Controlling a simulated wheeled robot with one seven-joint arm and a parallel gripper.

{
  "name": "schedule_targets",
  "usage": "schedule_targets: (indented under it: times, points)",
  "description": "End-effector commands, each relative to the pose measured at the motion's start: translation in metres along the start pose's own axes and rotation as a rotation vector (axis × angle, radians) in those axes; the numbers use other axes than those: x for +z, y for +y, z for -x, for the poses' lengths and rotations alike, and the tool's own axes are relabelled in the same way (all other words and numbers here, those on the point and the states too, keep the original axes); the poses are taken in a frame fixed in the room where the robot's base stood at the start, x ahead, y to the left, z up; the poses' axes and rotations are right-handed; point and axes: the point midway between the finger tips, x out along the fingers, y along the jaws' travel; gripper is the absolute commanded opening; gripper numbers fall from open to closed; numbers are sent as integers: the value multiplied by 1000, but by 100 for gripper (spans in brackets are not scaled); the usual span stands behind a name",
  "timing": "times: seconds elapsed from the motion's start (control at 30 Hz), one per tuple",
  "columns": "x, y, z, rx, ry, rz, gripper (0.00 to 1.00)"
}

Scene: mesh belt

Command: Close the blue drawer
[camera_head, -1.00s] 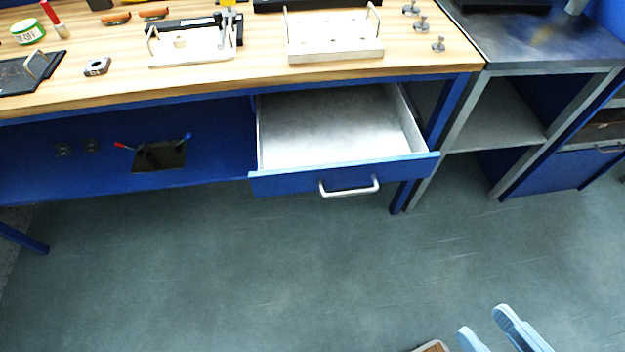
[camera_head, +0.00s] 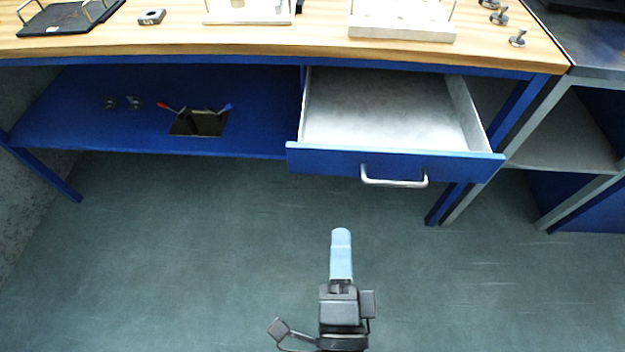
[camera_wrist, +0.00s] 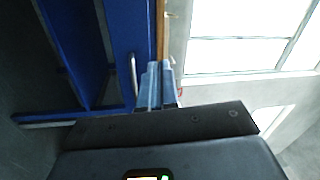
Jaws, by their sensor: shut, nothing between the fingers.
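The blue drawer (camera_head: 395,163) under the wooden workbench is pulled out, and its empty grey inside shows from above. A silver bar handle (camera_head: 394,182) sits on its blue front. My gripper (camera_head: 341,238) is in front of the drawer, below it in the head view and a little left of the handle. Its light blue fingers are together, hold nothing and are apart from the drawer front. In the wrist view the fingers (camera_wrist: 161,75) point toward the blue bench, with the handle (camera_wrist: 133,73) just left of them.
The wooden worktop (camera_head: 230,45) holds a white tray fixture (camera_head: 400,30) and metal pegs (camera_head: 517,38). A blue lower shelf (camera_head: 90,130) lies left of the drawer. A grey-framed bench (camera_head: 570,140) stands to the right. The floor in front is clear.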

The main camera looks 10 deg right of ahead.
Motion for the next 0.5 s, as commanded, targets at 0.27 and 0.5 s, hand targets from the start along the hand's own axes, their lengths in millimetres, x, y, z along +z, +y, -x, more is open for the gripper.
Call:
schedule_targets:
  times: [0.27, 0.5]
  points:
    - [69, 29, -13, 122, 20, -174, 0]
    - [74, 32, -27, 138, 25, -188, 0]
